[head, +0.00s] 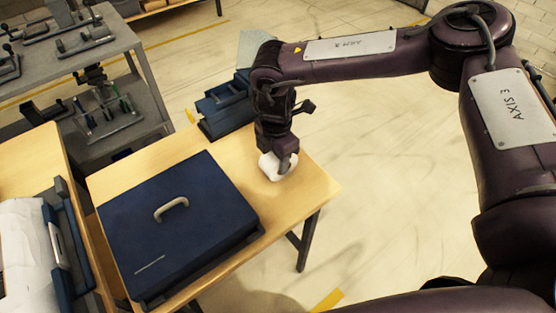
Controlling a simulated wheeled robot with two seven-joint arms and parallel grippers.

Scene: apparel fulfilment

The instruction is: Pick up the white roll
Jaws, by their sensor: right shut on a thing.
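The white roll (270,167) is at the right end of the wooden table (317,187), to the right of a dark blue case. My right gripper (283,165) points down over the roll and is shut on it. The fingers hide part of the roll. I cannot tell whether the roll touches the table top or is slightly above it. My left gripper is not in view.
The blue case (205,225) with a pale handle covers most of the table. A blue bin (225,105) stands behind the table. A grey shelf (100,42) with tools is at the upper left. A second table (30,155) is at the left. Open floor lies to the right.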

